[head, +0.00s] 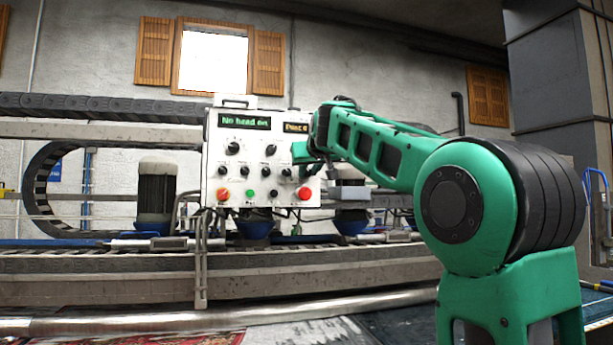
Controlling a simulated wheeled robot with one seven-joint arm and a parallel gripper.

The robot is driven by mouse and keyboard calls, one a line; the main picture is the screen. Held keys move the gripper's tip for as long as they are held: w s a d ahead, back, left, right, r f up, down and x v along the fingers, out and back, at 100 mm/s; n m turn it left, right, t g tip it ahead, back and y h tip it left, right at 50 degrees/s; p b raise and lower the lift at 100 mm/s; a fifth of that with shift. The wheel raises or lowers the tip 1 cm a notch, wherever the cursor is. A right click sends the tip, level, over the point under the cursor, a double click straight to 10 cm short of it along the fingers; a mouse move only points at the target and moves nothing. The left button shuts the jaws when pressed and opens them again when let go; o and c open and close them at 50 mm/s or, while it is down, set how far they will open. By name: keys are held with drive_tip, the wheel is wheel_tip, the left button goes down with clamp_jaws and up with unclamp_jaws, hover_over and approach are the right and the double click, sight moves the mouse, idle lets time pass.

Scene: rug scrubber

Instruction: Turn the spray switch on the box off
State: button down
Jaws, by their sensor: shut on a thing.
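The white control box (215,142) stands left of the picture's middle, facing me. Its panel carries several black knobs, such as a large one (233,148) at the upper left and one (270,150) near the middle. My gripper (301,153) reaches in from the right to the upper right part of the panel. It is shut on a switch there, and its green body hides that switch. I cannot read the labels, so I cannot tell which knob is the spray switch or how the held one is turned.
The box has a green display (245,121) reading "No head on", a smaller display (296,127), and red buttons (305,193) low down. A metal rail (110,290) runs across in front. A dark motor (156,195) stands left of the box. Rugs (190,338) lie below.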

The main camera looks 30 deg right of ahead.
drive_tip(key=shift+a+n+h, duration=0.2)
drive_tip(key=shift+n+h, duration=0.6)
drive_tip(key=shift+n, duration=0.8)
drive_tip(key=c, duration=1.5)
unclamp_jaws()
drive_tip(key=shift+w, duration=0.1)
drive_tip(key=shift+c, duration=0.2)
drive_tip(key=v, duration=1)
drive_tip(key=shift+s+a, duration=0.2)
drive_tip(key=shift+s, duration=0.1)
